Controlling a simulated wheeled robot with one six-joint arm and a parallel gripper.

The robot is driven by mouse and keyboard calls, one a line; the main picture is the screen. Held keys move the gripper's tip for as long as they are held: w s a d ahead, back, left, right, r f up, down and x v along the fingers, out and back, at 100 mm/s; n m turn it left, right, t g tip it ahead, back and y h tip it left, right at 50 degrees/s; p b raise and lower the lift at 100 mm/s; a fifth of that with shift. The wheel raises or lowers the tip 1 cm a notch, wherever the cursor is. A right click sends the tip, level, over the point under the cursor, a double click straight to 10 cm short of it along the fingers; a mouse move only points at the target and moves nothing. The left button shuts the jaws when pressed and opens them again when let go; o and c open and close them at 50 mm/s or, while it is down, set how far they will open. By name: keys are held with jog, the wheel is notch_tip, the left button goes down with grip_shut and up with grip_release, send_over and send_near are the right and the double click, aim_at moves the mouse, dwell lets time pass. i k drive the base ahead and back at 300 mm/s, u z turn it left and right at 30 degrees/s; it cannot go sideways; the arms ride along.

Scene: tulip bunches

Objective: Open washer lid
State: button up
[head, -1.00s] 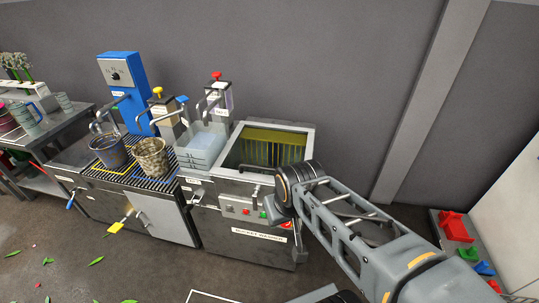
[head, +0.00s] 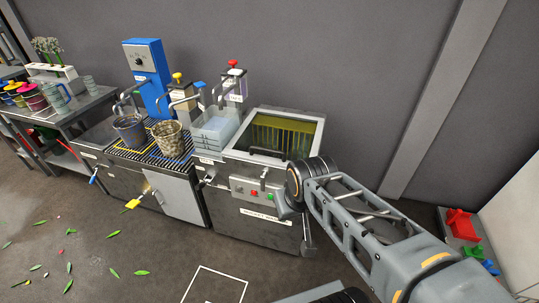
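The washer (head: 230,222) is a dark metal box labelled as a bucket washer, in the middle of the head view. Its lid (head: 315,115) has a pale metal frame around a yellow-green tinted window, with a dark bar handle at the front edge. The lid looks flat on the box, though the angle makes this hard to judge. My arm's dark round joint (head: 312,172) overlaps the washer's front right corner in the picture.
A grated bench with a dark bucket (head: 131,130) and a mottled bucket (head: 169,138) adjoins the washer's left side. A pale blue tray (head: 214,130) sits between them and the washer. Red and green blocks (head: 460,225) lie at right. Leaves dot the floor.

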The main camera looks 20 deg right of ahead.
aim_at(229, 150)
jog(key=u, duration=0.5)
jog(key=i, duration=0.9)
jog(key=z, duration=0.65)
